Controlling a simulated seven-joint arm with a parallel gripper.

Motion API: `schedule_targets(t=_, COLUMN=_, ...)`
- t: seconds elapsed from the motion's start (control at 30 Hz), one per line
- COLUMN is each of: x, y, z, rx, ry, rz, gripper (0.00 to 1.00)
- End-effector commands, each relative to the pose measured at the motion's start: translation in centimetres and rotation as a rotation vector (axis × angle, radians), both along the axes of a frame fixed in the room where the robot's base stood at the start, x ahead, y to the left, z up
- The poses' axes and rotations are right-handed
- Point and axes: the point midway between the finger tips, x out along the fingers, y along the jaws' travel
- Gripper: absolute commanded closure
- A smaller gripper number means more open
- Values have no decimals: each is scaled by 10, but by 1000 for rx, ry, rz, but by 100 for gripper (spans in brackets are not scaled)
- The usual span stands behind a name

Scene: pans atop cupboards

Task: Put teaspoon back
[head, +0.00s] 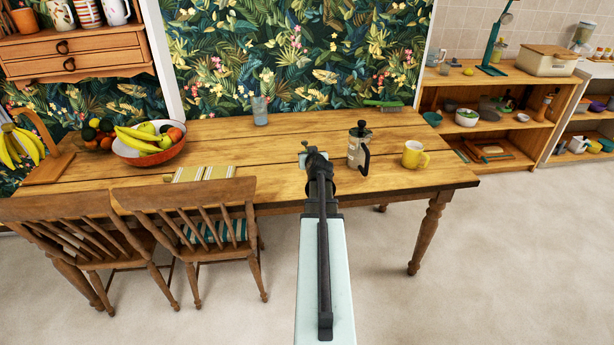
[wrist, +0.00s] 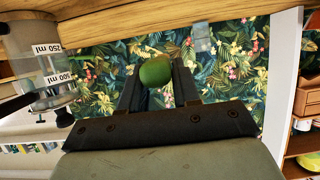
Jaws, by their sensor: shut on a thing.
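My gripper (head: 312,155) is over the table, left of the coffee press, in the head view. In the wrist view my gripper (wrist: 158,82) is shut on a green rounded thing (wrist: 155,72) between its fingertips. Only its rounded face shows, so I cannot tell whether it is the teaspoon. No other teaspoon can be made out. The arm hides part of the table in the head view.
The coffee press (head: 358,148) stands close on the right, with a yellow mug (head: 415,155) beyond it. A glass (head: 260,110) and fruit bowl (head: 133,153) stand further back and left. A striped cloth (head: 203,173) lies near the front edge. Open shelves (head: 490,128) are at right.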

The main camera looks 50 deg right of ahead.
Motion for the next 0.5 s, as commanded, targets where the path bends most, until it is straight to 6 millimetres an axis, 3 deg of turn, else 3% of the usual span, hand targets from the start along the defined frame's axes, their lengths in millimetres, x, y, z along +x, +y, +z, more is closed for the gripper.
schedule_targets(t=0.17, x=0, y=0, z=-4, rx=0, ry=1, rz=1, gripper=99)
schedule_targets(t=0.5, x=1, y=0, z=-47, rx=1, ry=1, rz=0, gripper=99)
